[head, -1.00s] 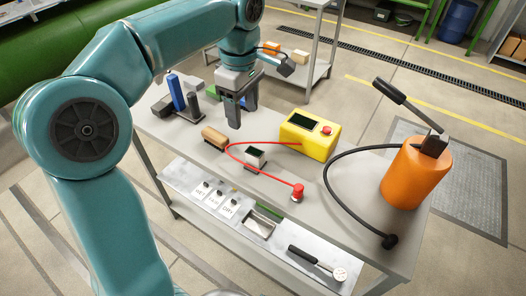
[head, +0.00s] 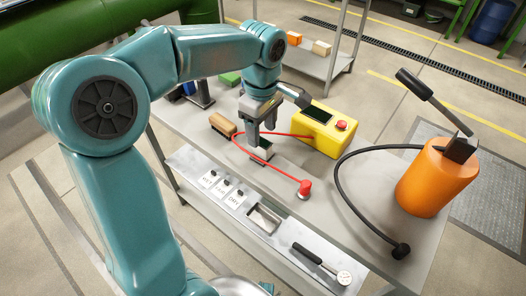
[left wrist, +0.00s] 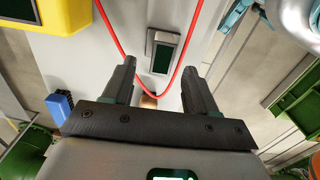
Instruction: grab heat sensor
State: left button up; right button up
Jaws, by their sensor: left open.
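A small grey device with a dark screen (head: 259,157), which may be the heat sensor, lies on the grey table. It also shows in the left wrist view (left wrist: 162,50), just beyond the fingertips and between their lines. My left gripper (head: 261,136) is open and empty, pointing down above this device and partly hiding it in the head view. In the left wrist view its two fingers (left wrist: 157,70) are wide apart. My right gripper is not in view.
A wooden brush (head: 222,126) lies left of the gripper. An orange cylinder (head: 432,185) with a lever and black hose (head: 345,200) stands at right. A lower front shelf holds labelled cards (head: 222,188), a small tray (head: 265,219) and a dial gauge (head: 343,277).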

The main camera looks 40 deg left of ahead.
aim_at(262, 143)
pick_arm(q)
jog(key=f, duration=0.2)
jog(key=f+b, duration=0.1)
jog(key=f, duration=0.2)
jog(key=shift+s+d, duration=0.15)
jog(key=shift+d, duration=0.05)
jog(key=shift+f, duration=0.2)
grip_shut()
jog(key=shift+r, duration=0.1)
